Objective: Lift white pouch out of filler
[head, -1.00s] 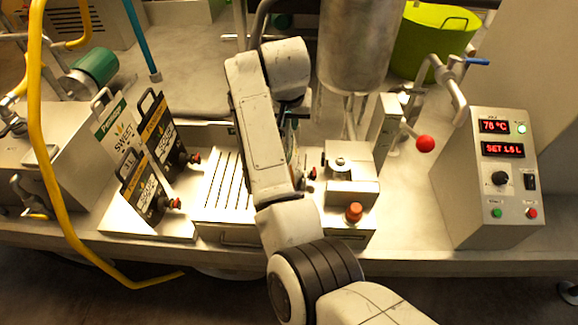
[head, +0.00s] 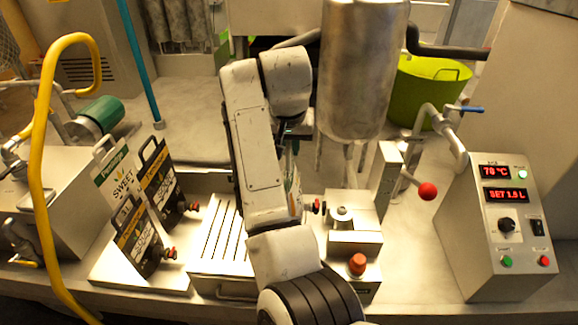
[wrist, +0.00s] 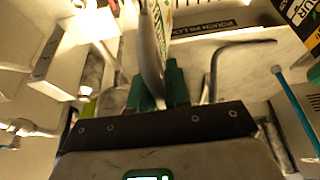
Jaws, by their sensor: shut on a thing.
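The white pouch (wrist: 153,45) stands between my gripper's green fingers (wrist: 158,85) in the wrist view, and the fingers are shut on it. In the head view only a narrow strip of the pouch (head: 291,184) shows to the right of my arm, with a red tap (head: 317,206) beside it. My arm hides most of the pouch and nearly all of the gripper there. The filler (head: 353,236) is a steel block at the right of the slatted tray, below a steel tank (head: 360,75). I cannot tell whether the pouch still touches the filler.
Several dark and white pouches with handles (head: 137,230) stand on a stand at the left. A slatted tray (head: 222,235) lies between them and the filler. A red-knobbed lever (head: 427,191) and a control box (head: 497,220) stand at the right. A yellow hose (head: 42,170) arches at far left.

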